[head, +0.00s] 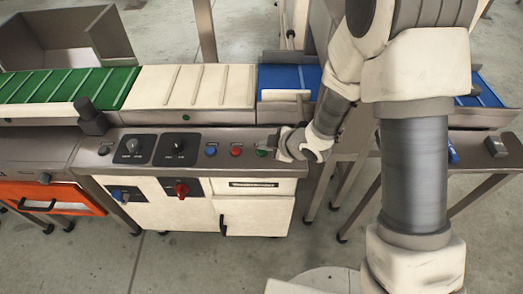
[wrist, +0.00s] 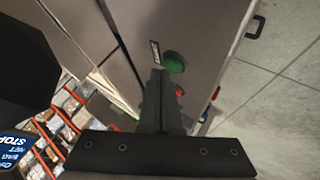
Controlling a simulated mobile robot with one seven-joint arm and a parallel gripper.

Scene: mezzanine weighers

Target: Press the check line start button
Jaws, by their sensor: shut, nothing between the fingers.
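A green button (head: 261,153) sits at the right end of a row on the grey control panel (head: 222,136). A red button (head: 236,152) and a blue button (head: 211,151) are to its left. In the wrist view the green button (wrist: 174,63) shows just beyond and right of the fingertips, with a small label beside it, too small to read. My gripper (wrist: 158,73) is shut and empty, its tips close to the green button. I cannot tell whether they touch it. In the head view my gripper (head: 272,146) is partly hidden by my wrist.
Two black dials (head: 155,147) are on the panel's left. A red switch (head: 181,189) and a blue switch (head: 120,195) are on the cabinet front below. A conveyor with green, cream and blue sections (head: 195,86) runs behind. The floor in front is clear.

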